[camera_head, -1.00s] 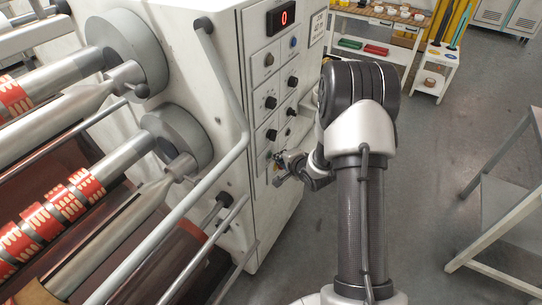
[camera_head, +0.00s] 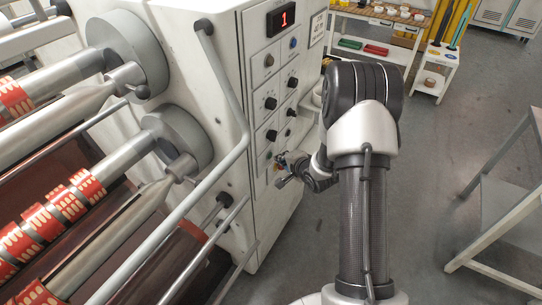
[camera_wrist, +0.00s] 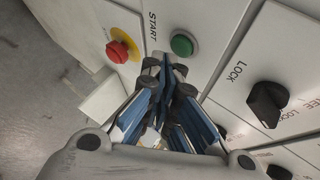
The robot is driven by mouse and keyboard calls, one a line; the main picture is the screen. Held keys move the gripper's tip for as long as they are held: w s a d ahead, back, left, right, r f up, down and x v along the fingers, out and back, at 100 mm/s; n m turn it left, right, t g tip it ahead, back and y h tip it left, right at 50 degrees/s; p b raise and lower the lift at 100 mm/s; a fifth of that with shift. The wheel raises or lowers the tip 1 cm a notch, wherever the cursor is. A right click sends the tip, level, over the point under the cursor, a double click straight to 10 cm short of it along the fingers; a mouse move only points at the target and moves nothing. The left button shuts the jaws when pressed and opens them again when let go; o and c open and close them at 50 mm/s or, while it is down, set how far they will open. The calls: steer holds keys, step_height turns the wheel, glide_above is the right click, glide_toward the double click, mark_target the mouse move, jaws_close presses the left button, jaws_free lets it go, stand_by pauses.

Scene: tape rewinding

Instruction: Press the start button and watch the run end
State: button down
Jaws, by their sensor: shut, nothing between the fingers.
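The green start button (camera_wrist: 182,45) sits beside the label START on the white panel in the wrist view. My gripper (camera_wrist: 166,62) is shut and empty, its tips just below the button in the picture; I cannot tell whether they touch it. In the head view my gripper (camera_head: 281,170) is at the lower part of the machine's control panel (camera_head: 262,130), and the start button is not clear there. The red counter display (camera_head: 280,18) at the top of the panel reads 1.
A red emergency button (camera_wrist: 122,48) on a yellow disc is left of the start button, and a black LOCK knob (camera_wrist: 267,101) is to its right. A grey handrail (camera_head: 232,100) runs beside the panel. A metal table (camera_head: 510,195) stands at the right, with open floor between.

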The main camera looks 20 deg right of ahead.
steer(key=shift+s, duration=0.15)
steer(key=s+d, duration=0.1)
steer(key=s, duration=0.1)
steer(key=s+d+p, duration=0.1)
steer(key=s+d, duration=0.1)
steer(key=shift+d, duration=0.1)
stand_by(0.4)
stand_by(0.7)
steer(key=s+a+r+n+g+h, duration=0.1)
steer(key=s+a+r+n, duration=0.15)
steer(key=r, duration=0.45)
steer(key=s+a+r+n+g+h, duration=0.1)
steer(key=s+r+n, duration=0.2)
steer(key=r, duration=0.4)
steer(key=s+a+r+n+g+h, duration=0.1)
steer(key=s+a+r+n, duration=0.1)
steer(key=r, duration=0.5)
steer(key=s+a+r+n+g, duration=0.1)
steer(key=s+a, duration=0.3)
steer(key=s, duration=0.4)
steer(key=s+a+r+n+g+y, duration=0.1)
steer(key=s+a+r+n, duration=0.2)
steer(key=s, duration=0.5)
steer(key=s+a+r+n+g+y, duration=0.1)
steer(key=s+a+n, duration=0.3)
steer(key=s, duration=0.5)
steer(key=shift+a+r+g, duration=0.4)
steer(key=shift+a+g, duration=0.1)
steer(key=shift+a, duration=0.45)
